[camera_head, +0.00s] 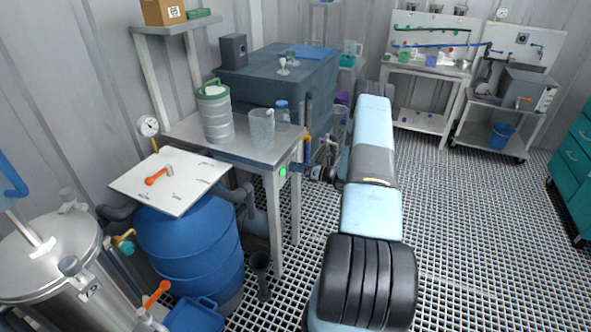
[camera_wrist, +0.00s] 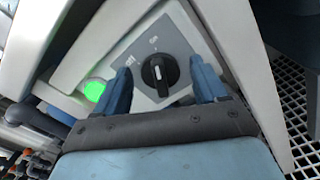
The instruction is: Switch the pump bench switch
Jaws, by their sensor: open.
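The pump bench switch (camera_wrist: 160,75) is a black rotary knob with a white pointer mark, on a grey plate (camera_wrist: 136,51) with small blurred lettering. A bright green lamp (camera_wrist: 95,90) sits to its left in the wrist view and also shows at the bench corner in the head view (camera_head: 283,171). My gripper (camera_wrist: 160,66) is open, with one blue finger on each side of the knob in the picture. Gaps show between the fingers and the knob; I cannot tell the depth left to it. In the head view the knob is hidden near my gripper (camera_head: 308,171).
The metal-topped bench (camera_head: 240,144) carries a green-lidded container (camera_head: 214,115), a clear beaker (camera_head: 262,128) and a blue-capped bottle (camera_head: 282,112). A blue barrel (camera_head: 190,245) under a white board (camera_head: 190,190) stands left. Open grating floor (camera_head: 470,220) lies to the right.

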